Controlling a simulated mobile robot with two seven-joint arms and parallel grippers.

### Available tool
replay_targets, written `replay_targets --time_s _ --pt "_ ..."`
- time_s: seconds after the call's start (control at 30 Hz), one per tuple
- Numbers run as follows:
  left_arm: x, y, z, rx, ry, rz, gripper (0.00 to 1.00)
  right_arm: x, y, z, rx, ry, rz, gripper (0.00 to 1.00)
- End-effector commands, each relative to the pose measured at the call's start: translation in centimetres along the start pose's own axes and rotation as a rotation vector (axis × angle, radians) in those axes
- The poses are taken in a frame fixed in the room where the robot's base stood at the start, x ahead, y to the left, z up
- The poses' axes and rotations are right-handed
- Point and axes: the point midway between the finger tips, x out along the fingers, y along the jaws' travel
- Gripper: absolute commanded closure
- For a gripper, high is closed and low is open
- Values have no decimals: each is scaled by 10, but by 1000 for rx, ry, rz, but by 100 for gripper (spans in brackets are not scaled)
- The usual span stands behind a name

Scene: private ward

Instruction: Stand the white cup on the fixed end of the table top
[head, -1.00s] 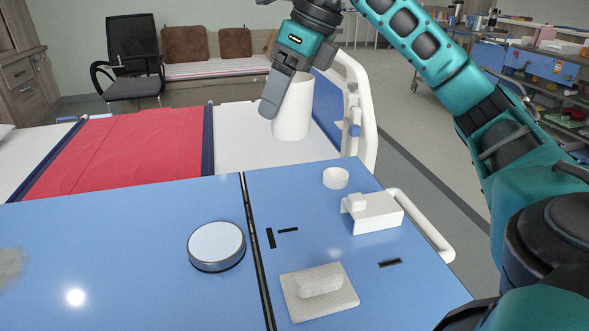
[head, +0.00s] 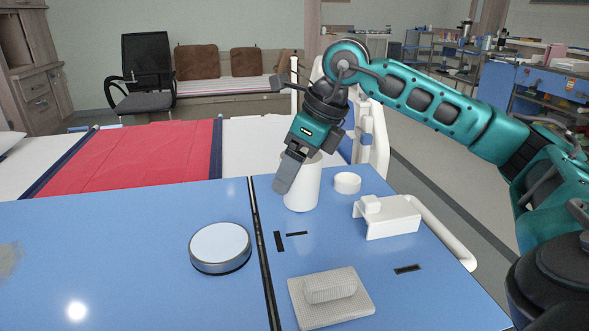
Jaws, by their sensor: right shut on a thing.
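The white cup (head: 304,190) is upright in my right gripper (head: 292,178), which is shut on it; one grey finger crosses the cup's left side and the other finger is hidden. The cup is over the far part of the narrower right section of the blue table top (head: 352,268), right of the dark seam. Its base is at or just above the surface; I cannot tell whether it touches. My left gripper is not in view.
On the right section are a small white round lid (head: 347,183), a white bracket-like block (head: 390,222) and a textured white pad (head: 333,308). A round white-topped disc (head: 220,244) sits left of the seam (head: 260,245). A bed with a red cover (head: 130,160) stands behind.

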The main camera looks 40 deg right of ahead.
Motion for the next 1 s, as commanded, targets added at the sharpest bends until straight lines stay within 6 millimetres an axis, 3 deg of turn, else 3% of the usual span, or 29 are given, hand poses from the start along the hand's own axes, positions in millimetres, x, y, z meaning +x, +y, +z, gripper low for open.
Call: replay_targets --time_s 0.17,0.2,0.43,0.77,1.0 --pt "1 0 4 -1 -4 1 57 2 0 -1 0 0 0 52" --pt "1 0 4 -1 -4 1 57 3 0 -1 0 0 0 22" --pt "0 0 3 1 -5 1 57 2 0 -1 0 0 0 0" --pt "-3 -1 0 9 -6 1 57 -5 0 1 1 -1 0 0" --pt "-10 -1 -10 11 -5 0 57 -52 0 2 1 -3 -3 0"
